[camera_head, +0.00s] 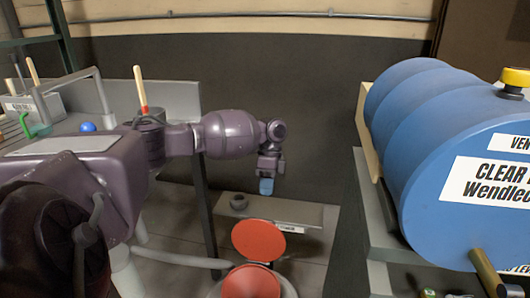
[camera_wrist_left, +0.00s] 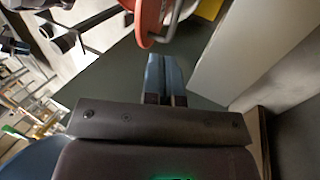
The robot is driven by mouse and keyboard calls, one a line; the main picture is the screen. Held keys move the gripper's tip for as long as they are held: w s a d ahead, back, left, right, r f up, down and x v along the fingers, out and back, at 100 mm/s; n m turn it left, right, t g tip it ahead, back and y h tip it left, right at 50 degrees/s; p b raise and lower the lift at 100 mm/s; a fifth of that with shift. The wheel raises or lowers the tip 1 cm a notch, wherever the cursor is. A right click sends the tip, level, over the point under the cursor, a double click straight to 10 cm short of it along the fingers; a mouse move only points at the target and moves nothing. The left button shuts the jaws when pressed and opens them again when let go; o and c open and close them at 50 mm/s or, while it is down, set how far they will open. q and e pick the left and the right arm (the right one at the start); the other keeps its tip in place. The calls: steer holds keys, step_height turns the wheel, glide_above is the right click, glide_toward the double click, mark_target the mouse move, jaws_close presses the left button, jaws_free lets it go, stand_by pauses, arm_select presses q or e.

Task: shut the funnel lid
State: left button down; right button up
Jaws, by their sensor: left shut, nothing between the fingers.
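The red funnel (camera_head: 251,283) shows at the bottom of the head view, on top of a pale round drum or container that is partly cut off. Its round red lid (camera_head: 258,240) is tilted up at the funnel's far edge, so the funnel is open. My left gripper (camera_head: 266,187) is shut and empty, its blue fingertips pointing down. It appears above and beyond the lid, apart from it. In the left wrist view the shut fingers (camera_wrist_left: 166,75) point toward a red rounded part (camera_wrist_left: 150,22) with a metal handle beside it. My right gripper is not in view.
A large blue drum (camera_head: 440,150) with a yellow cap (camera_head: 515,79) lies on a rack at the right. A low grey shelf (camera_head: 300,213) with a small dark ring (camera_head: 239,202) lies behind the lid. A bench with a blue ball (camera_head: 88,127) stands at the left.

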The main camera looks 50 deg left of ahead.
arm_select(q)
steer(key=b, duration=0.1)
glide_above(260, 236)
steer(key=w+a, duration=0.2)
steer(key=w, duration=0.1)
step_height(260, 236, down, 7)
steer(key=shift+b+x, duration=0.3)
steer(key=shift+x, duration=0.6)
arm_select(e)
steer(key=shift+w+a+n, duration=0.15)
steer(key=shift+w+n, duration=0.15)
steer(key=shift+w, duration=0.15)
arm_select(q)
steer(key=shift+w, duration=0.1)
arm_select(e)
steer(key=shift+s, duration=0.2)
